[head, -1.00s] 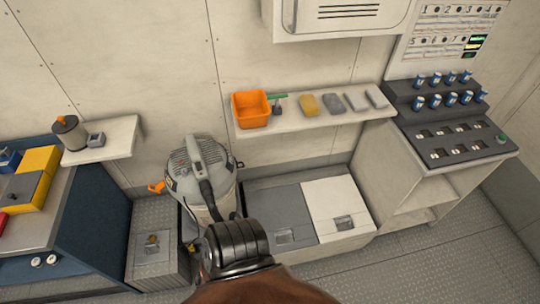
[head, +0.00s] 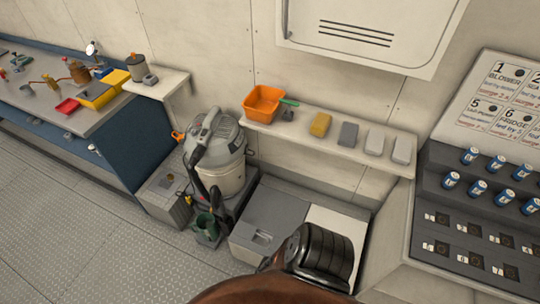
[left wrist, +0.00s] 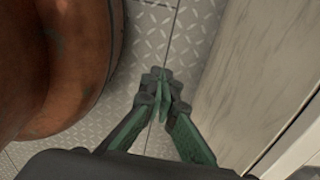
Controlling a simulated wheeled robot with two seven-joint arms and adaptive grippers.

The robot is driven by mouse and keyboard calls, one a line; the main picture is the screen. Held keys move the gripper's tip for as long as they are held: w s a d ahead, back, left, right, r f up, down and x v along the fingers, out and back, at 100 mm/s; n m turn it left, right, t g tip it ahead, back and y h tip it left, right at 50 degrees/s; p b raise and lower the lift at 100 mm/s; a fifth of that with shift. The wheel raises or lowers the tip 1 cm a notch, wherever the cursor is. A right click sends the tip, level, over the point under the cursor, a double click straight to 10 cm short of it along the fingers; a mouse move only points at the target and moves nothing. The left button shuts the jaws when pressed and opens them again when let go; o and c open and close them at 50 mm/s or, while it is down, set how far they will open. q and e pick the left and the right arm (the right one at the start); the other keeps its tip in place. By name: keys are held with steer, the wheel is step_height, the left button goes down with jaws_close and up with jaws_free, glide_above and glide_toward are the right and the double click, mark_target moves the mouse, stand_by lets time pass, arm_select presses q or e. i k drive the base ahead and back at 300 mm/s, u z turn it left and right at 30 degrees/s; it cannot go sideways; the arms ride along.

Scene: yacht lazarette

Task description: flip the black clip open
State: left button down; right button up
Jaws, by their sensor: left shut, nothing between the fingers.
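My left gripper (left wrist: 162,88) shows in the left wrist view, its green fingers shut and empty above the grey tread-plate floor. I cannot pick out a black clip for certain in either view. A grey vacuum (head: 228,172) with a black hose stands by the wall in the head view, and an orange part sticks out at its left. A small dark green item (head: 207,226) is low in front of it; I cannot tell what it is. A brown and black arm link of mine covers the bottom middle. My right gripper is not in view.
A shelf (head: 345,160) holds an orange bin (head: 263,103) and several small blocks. Below are grey and white locker lids (head: 270,228). A blue workbench (head: 105,150) stands left and a switch console (head: 475,215) right. The floor (head: 90,240) at left is clear.

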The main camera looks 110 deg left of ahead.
mark_target(248, 150)
steer(key=z, duration=0.05)
steer(key=i, duration=0.1)
steer(key=u, duration=3.95)
steer(key=i, duration=0.5)
steer(key=z, duration=0.6)
steer(key=k, duration=1.3)
steer(key=z, duration=0.45)
steer(key=i, duration=0.25)
steer(key=u, duration=1.1)
steer(key=i, duration=0.75)
steer(key=u, duration=0.55)
